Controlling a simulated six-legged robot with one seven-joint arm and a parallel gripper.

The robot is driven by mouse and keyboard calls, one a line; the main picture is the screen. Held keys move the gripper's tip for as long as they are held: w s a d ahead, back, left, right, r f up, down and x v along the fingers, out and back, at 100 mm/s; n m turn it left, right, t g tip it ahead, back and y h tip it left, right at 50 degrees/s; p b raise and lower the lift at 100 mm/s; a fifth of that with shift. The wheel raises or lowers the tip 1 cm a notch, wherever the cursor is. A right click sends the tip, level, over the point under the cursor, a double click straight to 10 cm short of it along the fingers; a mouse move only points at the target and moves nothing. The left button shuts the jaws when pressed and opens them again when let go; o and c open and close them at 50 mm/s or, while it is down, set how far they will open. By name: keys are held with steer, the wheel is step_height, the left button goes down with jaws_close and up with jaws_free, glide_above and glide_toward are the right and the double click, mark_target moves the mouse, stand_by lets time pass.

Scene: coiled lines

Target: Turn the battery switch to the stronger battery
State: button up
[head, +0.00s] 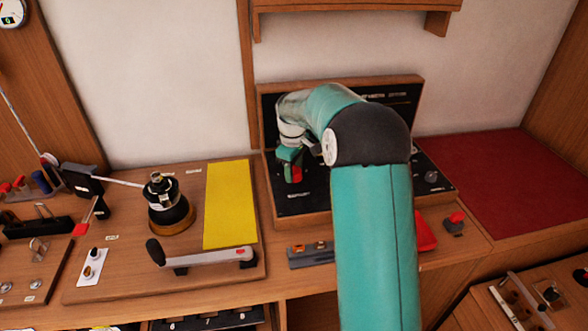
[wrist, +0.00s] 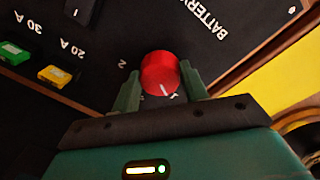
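The battery switch is a red round knob (wrist: 160,73) with a white pointer line on a black panel (wrist: 105,40) marked BATTERY. The pointer line aims toward the lower right of the wrist view, near a mark partly hidden by the fingers. A "2" is printed left of the knob. My gripper (wrist: 160,82) has its green fingers on both sides of the knob, seemingly touching it. In the head view my gripper (head: 291,165) is down at the panel, with a bit of red showing beside it; my arm hides much of the panel.
Green (wrist: 14,52) and yellow (wrist: 60,75) fuses marked 30 A and 20 A sit on the panel. A wooden frame edges it. A winch (head: 170,203), a long handle (head: 205,257) and a yellow sheet (head: 230,203) are left. A round gauge (head: 11,13) hangs top left, too small to read.

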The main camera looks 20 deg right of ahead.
steer(key=o, duration=0.4)
steer(key=shift+o, duration=0.2)
steer(key=shift+r, duration=0.1)
step_height(320, 180, up, 14)
steer(key=shift+s+a, duration=0.25)
steer(key=shift+a, duration=0.05)
